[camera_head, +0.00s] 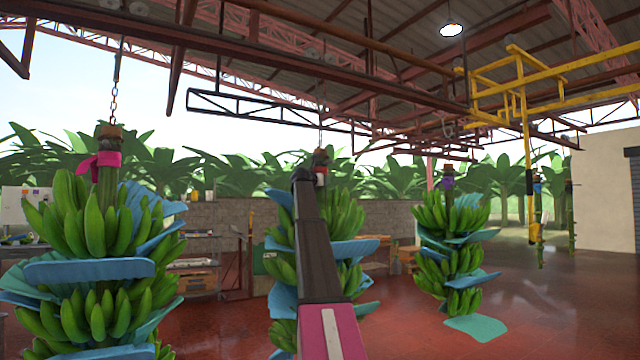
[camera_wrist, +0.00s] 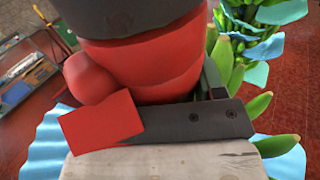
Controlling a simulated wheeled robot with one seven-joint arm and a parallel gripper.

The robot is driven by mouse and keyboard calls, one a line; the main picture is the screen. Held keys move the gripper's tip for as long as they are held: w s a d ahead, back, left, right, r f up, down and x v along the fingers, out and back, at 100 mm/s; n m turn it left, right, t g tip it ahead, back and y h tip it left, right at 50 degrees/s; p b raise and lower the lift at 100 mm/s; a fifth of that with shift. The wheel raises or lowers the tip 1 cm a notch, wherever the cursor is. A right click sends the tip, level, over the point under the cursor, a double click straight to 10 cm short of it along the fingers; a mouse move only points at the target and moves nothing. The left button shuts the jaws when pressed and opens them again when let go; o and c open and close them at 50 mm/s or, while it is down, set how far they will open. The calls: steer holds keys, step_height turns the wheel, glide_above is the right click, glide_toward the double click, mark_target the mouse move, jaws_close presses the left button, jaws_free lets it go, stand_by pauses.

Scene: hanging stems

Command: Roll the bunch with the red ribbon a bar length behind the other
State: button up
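The bunch with the red ribbon (camera_head: 343,222) hangs in the middle of the head view, partly hidden behind my arm. Its red ribbon (camera_wrist: 135,70) fills the upper wrist view, wrapped around the stem under a dark cap, with a loose tail at left. A bunch with a pink ribbon (camera_head: 95,215) hangs at left, and one with a purple ribbon (camera_head: 450,235) at right.
Dark overhead rails (camera_head: 270,105) cross above, and a chain holds the left bunch. A yellow frame (camera_head: 525,90) stands at right, with bare stems hanging near it. Benches and crates line the back wall (camera_head: 225,228). Red floor (camera_head: 560,310) is open at right.

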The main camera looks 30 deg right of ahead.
steer(key=c, duration=0.7)
steer(key=shift+a, duration=0.6)
steer(key=o, duration=1.2)
steer(key=shift+d, duration=0.1)
steer(key=shift+o, duration=0.2)
steer(key=v, duration=1)
steer(key=shift+s+a+f, duration=0.1)
steer(key=shift+s+a, duration=0.15)
steer(key=shift+s, duration=0.1)
steer(key=shift+a, duration=0.1)
